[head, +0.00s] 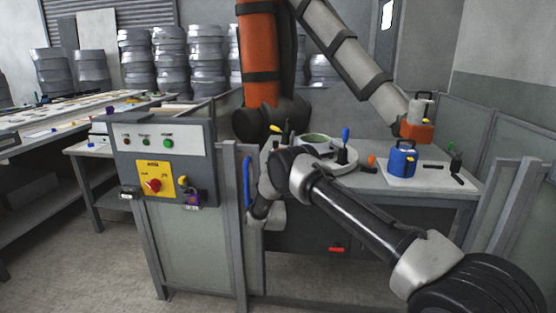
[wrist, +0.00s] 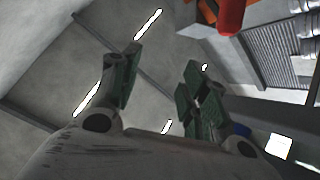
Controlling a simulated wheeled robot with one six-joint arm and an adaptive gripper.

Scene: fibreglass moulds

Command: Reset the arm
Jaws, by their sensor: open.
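My gripper (wrist: 161,64) shows in the wrist view with its two dark green-padded fingers apart and nothing between them. The fingers point up towards the ceiling and its light strips. In the head view my arm reaches in from the lower right and bends in front of the workbench (head: 455,198), beside the grey control box. My gripper's fingers are hard to make out there against the dark parts behind.
A blue container (head: 402,160) stands on a white sheet on the bench. An orange industrial arm (head: 258,50) stands behind. Fence panels (head: 508,200) flank the right.

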